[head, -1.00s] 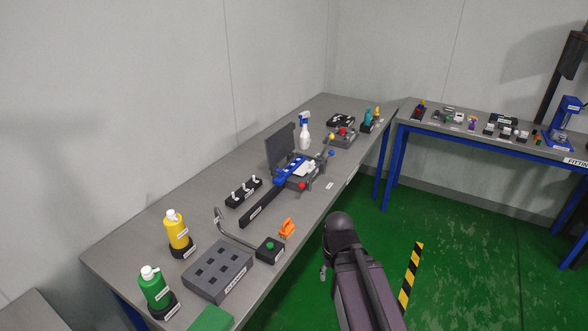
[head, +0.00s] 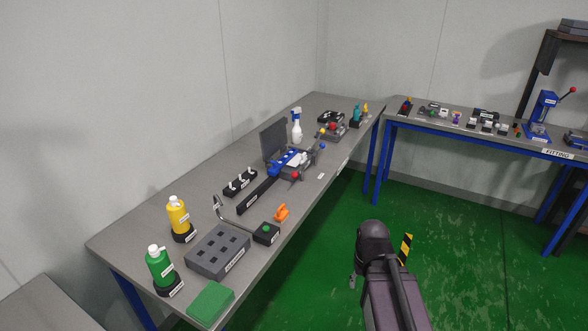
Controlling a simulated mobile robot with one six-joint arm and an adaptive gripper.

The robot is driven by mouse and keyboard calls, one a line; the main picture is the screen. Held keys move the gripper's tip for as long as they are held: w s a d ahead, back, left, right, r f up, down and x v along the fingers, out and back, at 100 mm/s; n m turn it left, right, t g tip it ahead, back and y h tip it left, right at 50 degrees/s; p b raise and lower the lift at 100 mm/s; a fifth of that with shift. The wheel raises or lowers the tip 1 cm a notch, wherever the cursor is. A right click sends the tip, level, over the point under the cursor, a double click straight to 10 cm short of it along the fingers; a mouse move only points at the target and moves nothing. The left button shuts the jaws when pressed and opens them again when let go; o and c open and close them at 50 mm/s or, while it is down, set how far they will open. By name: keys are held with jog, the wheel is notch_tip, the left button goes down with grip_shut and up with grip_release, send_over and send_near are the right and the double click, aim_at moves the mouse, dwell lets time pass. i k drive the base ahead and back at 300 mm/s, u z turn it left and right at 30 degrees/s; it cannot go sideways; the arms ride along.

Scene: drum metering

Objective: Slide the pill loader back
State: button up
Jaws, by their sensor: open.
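A blue sliding part (head: 290,161) sits on a long dark rail (head: 257,195) on the left workbench; it appears to be the pill loader, though its label is too small to read. The rail points toward the near left. A red knob (head: 295,175) stands at its front side, and an upright grey panel (head: 273,140) is behind it. My gripper (head: 353,282) is mostly hidden behind my dark arm, with only a small grey part showing. It is open, over the green floor right of the bench, well apart from the blue part.
A black holder with white-topped pegs (head: 239,183), an orange clip (head: 281,212), a green-button box (head: 266,233) and a grey slotted block (head: 218,251) are nearby. A spray bottle (head: 296,128) stands behind. The floor beside the bench is clear.

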aim_at(274, 170)
jog(key=z, duration=0.3)
jog(key=k, duration=0.95)
jog(key=z, duration=0.35)
jog(key=i, duration=1.2)
jog(key=u, duration=0.6)
jog(key=i, duration=1.2)
jog(key=u, duration=0.45)
